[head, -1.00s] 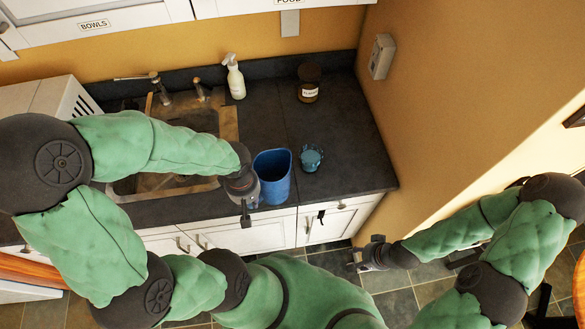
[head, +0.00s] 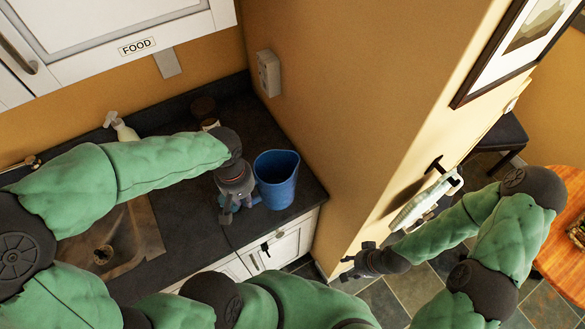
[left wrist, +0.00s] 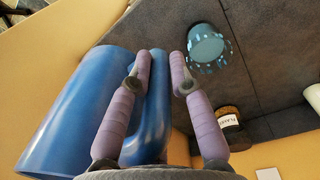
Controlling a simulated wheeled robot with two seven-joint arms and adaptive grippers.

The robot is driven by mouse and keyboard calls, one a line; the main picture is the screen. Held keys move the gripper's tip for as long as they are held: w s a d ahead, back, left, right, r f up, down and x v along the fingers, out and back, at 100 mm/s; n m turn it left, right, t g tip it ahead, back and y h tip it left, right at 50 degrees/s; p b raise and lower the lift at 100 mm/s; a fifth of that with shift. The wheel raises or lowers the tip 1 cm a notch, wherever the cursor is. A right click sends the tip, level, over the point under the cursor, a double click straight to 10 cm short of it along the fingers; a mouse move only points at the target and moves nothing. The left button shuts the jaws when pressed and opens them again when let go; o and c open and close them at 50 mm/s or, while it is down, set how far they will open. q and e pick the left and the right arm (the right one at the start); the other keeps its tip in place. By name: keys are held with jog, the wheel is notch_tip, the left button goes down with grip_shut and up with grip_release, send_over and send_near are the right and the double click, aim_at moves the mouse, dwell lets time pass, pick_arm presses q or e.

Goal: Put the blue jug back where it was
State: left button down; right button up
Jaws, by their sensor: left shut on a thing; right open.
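The blue jug (head: 277,183) is over the right end of the dark counter in the head view, close to the yellow wall. It fills the left of the left wrist view (left wrist: 75,105). My left gripper (head: 228,205) is shut on its handle, which shows between the two fingers (left wrist: 161,75). I cannot tell whether the jug's base touches the counter. My right gripper (head: 352,268) is open and empty, low in front of the wall, away from the counter.
A small teal pot (left wrist: 205,43) stands on the counter by my left gripper, mostly hidden in the head view. A dark labelled jar (left wrist: 230,122) stands further back. A spray bottle (head: 122,128) and the sink (head: 125,245) are to the left.

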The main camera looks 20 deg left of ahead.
pick_arm(q)
jog(key=shift+w+d, duration=0.1)
jog(key=shift+w, duration=0.35)
jog(key=w+a+f, duration=0.2)
jog(key=w+f, duration=0.2)
jog(key=w+a+f+b, duration=0.1)
jog(key=w+a+f, duration=0.1)
jog(key=w+f, duration=0.2)
jog(key=w+a+f, duration=0.2)
jog(key=w+f, duration=0.2)
jog(key=f, duration=0.1)
jog(key=shift+a, duration=0.15)
jog(key=shift+r, duration=0.1)
jog(key=c, duration=1.1)
grip_release()
jog(key=shift+b, duration=0.3)
jog(key=shift+c, duration=0.2)
